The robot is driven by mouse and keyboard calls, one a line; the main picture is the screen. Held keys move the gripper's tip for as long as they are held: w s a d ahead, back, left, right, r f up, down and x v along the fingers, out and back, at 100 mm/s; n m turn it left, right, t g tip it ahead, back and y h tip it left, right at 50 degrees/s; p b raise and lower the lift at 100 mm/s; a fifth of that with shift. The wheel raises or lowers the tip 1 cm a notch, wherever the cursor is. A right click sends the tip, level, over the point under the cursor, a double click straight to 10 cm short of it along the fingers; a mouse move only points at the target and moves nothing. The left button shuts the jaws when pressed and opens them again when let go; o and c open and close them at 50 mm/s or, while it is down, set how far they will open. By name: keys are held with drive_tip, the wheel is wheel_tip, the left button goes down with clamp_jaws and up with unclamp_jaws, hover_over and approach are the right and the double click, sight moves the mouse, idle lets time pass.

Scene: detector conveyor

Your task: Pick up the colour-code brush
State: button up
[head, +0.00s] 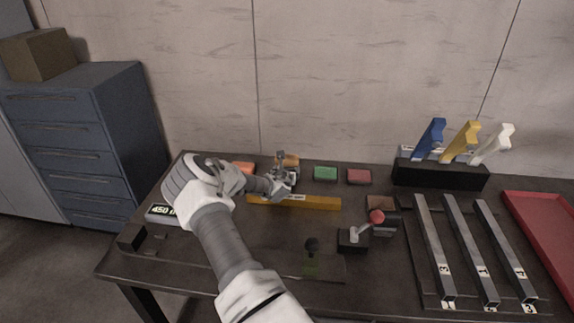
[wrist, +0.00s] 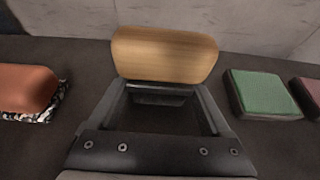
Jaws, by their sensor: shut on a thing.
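My gripper (head: 284,180) is at the back middle of the dark table, beyond the yellow bar. In the wrist view my gripper (wrist: 165,105) is shut on a rounded, tan, wood-grained piece, which looks like the back of the colour-code brush (wrist: 165,53). The piece sits across the far end of the fingers. In the head view a small tan part of the brush (head: 291,160) shows just behind the gripper. Its underside and any bristles are hidden, and I cannot tell whether it touches the table.
An orange block (wrist: 25,88) lies left of the gripper; a green block (wrist: 262,93) and a red block (head: 359,177) lie right. The yellow bar (head: 315,203) lies in front. A red-knobbed lever (head: 376,217), metal bars (head: 467,245) and a black rack (head: 440,175) stand right.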

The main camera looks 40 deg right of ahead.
drive_tip(key=shift+c, duration=0.9)
drive_tip(key=shift+r, duration=0.15)
